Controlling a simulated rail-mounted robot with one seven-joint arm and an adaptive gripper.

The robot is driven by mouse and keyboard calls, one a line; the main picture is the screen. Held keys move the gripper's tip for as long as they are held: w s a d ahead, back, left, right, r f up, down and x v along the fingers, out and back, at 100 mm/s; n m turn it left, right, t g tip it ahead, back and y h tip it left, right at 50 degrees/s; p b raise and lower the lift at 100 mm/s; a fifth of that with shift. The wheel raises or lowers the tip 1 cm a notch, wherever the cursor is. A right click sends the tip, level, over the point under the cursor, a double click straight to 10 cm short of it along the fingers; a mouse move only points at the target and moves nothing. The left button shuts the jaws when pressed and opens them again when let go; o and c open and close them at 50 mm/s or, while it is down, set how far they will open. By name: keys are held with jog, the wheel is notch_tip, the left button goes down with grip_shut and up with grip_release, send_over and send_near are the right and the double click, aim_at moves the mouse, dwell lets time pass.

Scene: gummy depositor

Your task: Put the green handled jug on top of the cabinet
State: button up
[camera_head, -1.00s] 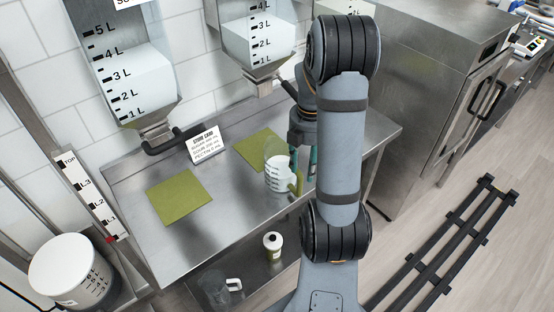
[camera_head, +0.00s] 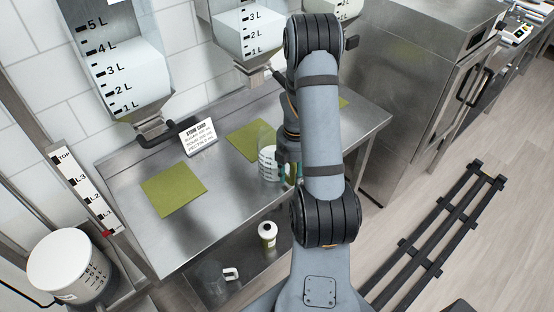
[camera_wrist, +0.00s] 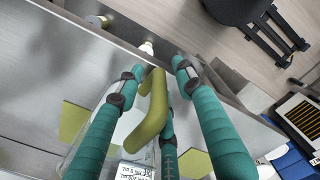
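The green handled jug (camera_head: 267,168) stands upright on the steel bench; it is clear with white contents and dark marks. In the head view my gripper (camera_head: 287,170) is at its right, on the handle side, partly hidden by my arm. In the wrist view the green handle (camera_wrist: 152,112) lies between the teal fingers of my gripper (camera_wrist: 158,68). The fingers are spread, with gaps visible beside the handle. The jug's clear body (camera_wrist: 88,150) shows behind the left finger. The steel cabinet (camera_head: 415,75) stands right of the bench.
Green mats (camera_head: 172,190) lie on the bench (camera_head: 215,220), near a white card (camera_head: 196,138). Hoppers (camera_head: 125,75) hang above it. A white-lidded bucket (camera_head: 62,262) is at left. A black rack (camera_head: 445,225) lies at right.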

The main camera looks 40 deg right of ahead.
jog(key=shift+c, duration=0.4)
jog(key=c, duration=0.7)
jog(key=shift+w, duration=0.1)
grip_shut()
